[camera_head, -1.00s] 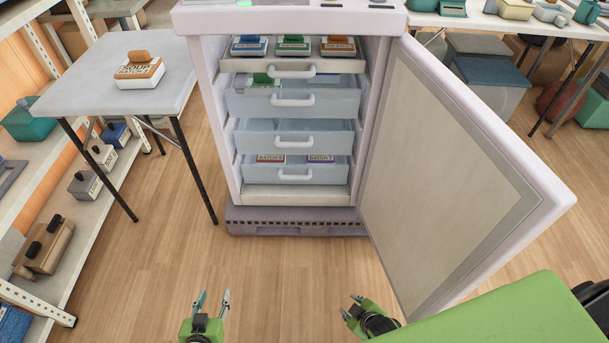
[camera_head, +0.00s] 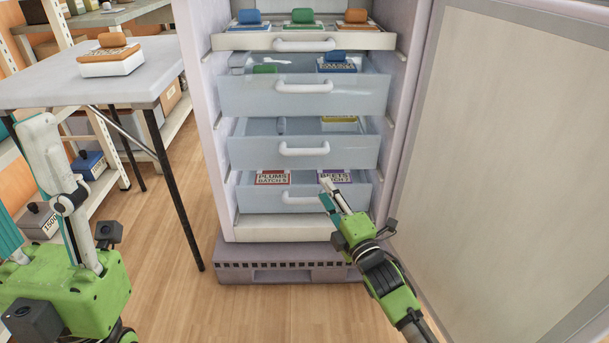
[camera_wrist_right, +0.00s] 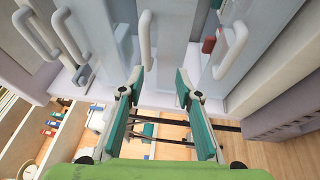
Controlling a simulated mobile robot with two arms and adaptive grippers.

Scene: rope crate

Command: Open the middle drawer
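The middle drawer (camera_head: 248,152) is a clear bluish bin in the open white cabinet, between two similar drawers. Its white bar handle (camera_head: 304,150) also shows in the right wrist view (camera_wrist_right: 145,38). The drawer sticks out a little, much like its neighbours. My right gripper (camera_head: 332,198) is open and empty, low in front of the cabinet. In the wrist view its fingertips stand on either side of the line to that handle, short of it. My left gripper (camera_head: 38,205) is large at the left edge, its fingers apart and empty, partly cut off.
The upper drawer (camera_head: 240,95) and bottom drawer (camera_head: 250,198) have similar handles; the bottom holds labelled boxes. A shelf tray (camera_head: 230,40) is above. The cabinet door (camera_head: 500,130) stands open at right. A grey table (camera_head: 40,88) with an orange-lidded box (camera_head: 112,60) stands at left.

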